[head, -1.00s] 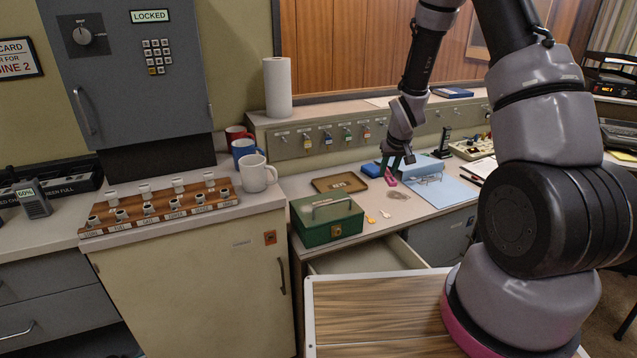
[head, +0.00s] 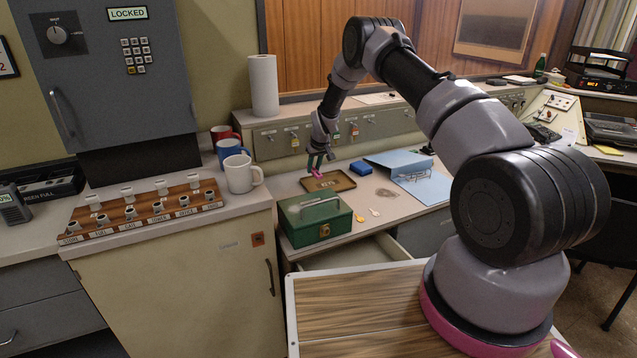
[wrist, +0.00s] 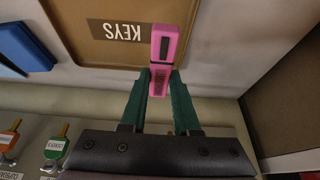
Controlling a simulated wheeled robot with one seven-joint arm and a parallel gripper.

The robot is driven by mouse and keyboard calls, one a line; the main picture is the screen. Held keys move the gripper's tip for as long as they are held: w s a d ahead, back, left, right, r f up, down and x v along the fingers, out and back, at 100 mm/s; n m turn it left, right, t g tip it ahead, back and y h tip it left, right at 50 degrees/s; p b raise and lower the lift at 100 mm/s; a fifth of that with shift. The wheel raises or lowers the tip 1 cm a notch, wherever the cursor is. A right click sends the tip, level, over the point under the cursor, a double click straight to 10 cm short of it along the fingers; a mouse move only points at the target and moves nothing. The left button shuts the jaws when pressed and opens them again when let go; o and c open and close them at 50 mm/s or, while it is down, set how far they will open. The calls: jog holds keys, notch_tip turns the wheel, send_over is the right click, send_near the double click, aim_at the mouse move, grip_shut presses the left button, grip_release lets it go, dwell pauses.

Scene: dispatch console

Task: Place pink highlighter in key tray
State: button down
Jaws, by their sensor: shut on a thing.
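The pink highlighter (wrist: 164,45) is held between the green fingers of my gripper (wrist: 162,82) in the wrist view. It also shows as a small pink spot in the head view (head: 317,173). The key tray (head: 343,182) is a shallow brown tray on the desk, marked KEYS in the wrist view (wrist: 95,45). My gripper (head: 316,165) is over the tray's back left part in the head view. In the wrist view the highlighter overlaps the tray's edge. Whether it touches the tray I cannot tell.
A green cash box (head: 320,222) stands in front of the tray. A blue block (head: 361,168) and a blue folder (head: 412,170) lie to the right. Mugs (head: 240,173) stand to the left. Keys hang on the panel (head: 295,137) behind. An open drawer (head: 365,250) is below.

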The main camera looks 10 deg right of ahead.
aim_at(313, 186)
jog(key=shift+f, duration=3)
jog(key=shift+f, duration=0.2)
jog(key=c, duration=0.6)
grip_release()
jog(key=shift+s+f, duration=0.1)
jog(key=shift+f, duration=0.05)
jog(key=shift+c, duration=0.2)
